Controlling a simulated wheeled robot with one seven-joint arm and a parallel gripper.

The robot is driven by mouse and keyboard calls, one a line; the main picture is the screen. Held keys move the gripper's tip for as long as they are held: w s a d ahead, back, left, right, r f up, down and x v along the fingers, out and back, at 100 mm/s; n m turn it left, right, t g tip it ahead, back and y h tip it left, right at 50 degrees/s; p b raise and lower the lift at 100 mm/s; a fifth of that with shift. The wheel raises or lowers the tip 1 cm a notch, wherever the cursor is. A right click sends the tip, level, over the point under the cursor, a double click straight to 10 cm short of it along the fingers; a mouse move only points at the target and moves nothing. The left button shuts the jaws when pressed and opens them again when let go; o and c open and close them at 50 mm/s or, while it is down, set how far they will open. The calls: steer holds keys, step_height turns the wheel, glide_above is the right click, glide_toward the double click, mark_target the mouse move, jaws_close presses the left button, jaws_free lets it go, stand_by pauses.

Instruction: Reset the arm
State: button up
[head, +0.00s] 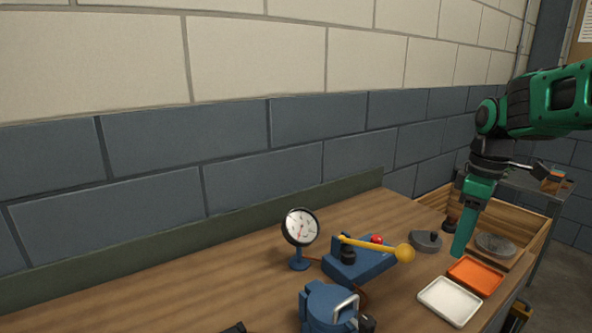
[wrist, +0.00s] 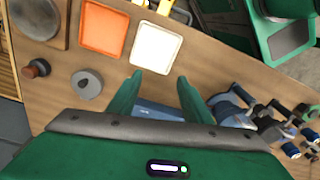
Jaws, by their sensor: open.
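My gripper (head: 463,240) is the green end of my arm at the right of the head view, pointing down above the right part of the wooden bench (head: 215,290). In the wrist view my gripper (wrist: 162,85) shows two green fingers spread apart with nothing held between them. A blue block (wrist: 158,112) lies beyond the gap, partly hidden by the gripper body. In the head view, the blue fixture (head: 360,262) with a yellow-knobbed lever stands left of my gripper.
An orange tray (head: 475,277) and a white tray (head: 450,300) lie below my gripper. A dial gauge (head: 300,228), a blue casing (head: 328,307) and a grey round part (head: 427,241) stand on the bench. A wooden crate (head: 528,245) is at the right. The bench's left stretch is clear.

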steer(key=s+d+f+m, duration=0.2)
steer(key=s+f+m, duration=0.2)
steer(key=s+m, duration=0.3)
steer(key=s+d+f+m, duration=0.3)
steer(key=s+m, duration=0.5)
steer(key=s, duration=0.9)
steer(key=shift+f+m, duration=0.3)
steer(key=shift+f, duration=0.35)
steer(key=shift+w+f+h, duration=0.25)
steer(key=shift+w+h, duration=0.05)
steer(key=shift+w, duration=0.25)
